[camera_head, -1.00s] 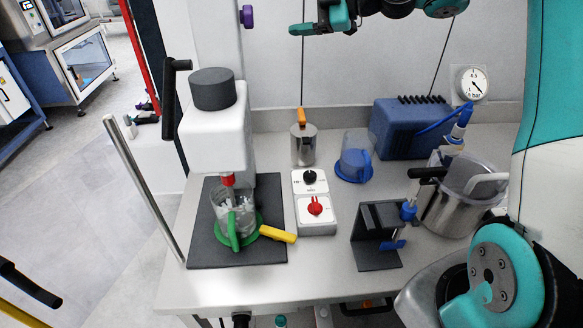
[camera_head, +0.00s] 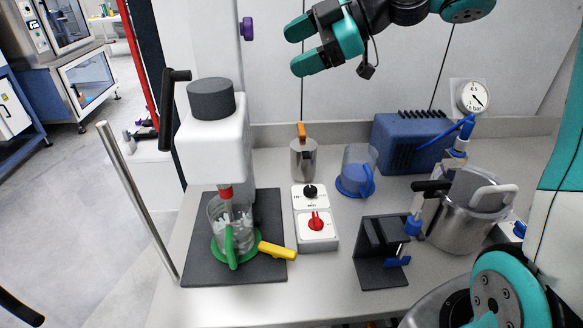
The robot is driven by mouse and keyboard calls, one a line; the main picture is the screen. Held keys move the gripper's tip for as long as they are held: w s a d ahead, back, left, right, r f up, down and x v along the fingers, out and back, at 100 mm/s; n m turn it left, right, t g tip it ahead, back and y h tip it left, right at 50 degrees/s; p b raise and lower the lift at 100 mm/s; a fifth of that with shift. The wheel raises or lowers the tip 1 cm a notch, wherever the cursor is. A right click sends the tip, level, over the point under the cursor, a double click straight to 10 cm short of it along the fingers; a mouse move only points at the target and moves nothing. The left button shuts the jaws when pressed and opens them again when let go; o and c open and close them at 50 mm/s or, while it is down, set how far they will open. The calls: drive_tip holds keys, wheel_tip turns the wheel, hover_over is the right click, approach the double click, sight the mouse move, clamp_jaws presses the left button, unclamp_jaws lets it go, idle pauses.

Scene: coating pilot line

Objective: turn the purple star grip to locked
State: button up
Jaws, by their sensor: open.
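The purple star grip (camera_head: 247,28) shows edge-on on the right side of the white column behind the mixer, near the top of the view. Its lock position cannot be told from here. My gripper (camera_head: 292,50) is at the upper middle, to the right of the grip and apart from it. Its two teal fingers are spread and point left, with nothing between them.
The bench below holds a mixer (camera_head: 213,140) with a beaker, a switch box (camera_head: 317,240), a steel can (camera_head: 304,160), a blue-based cup (camera_head: 356,175), a blue unit (camera_head: 412,140) and a steel pot (camera_head: 465,215). The air between gripper and column looks clear.

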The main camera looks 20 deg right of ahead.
drive_tip(key=s+a+f+m+g+h+b, duration=0.1)
drive_tip(key=s+a+f+m, duration=0.3)
drive_tip(key=s, duration=0.4)
drive_tip(key=s+a+f+m+g+h+b, duration=0.1)
drive_tip(key=s+a+f+m+g+h, duration=0.2)
drive_tip(key=s, duration=0.6)
drive_tip(key=shift+s+a+f+m+g+h, duration=0.2)
drive_tip(key=shift+a+f+m+g+h, duration=0.3)
drive_tip(key=shift+a+f, duration=0.9)
drive_tip(key=shift+d+f, duration=0.25)
drive_tip(key=shift+d, duration=0.05)
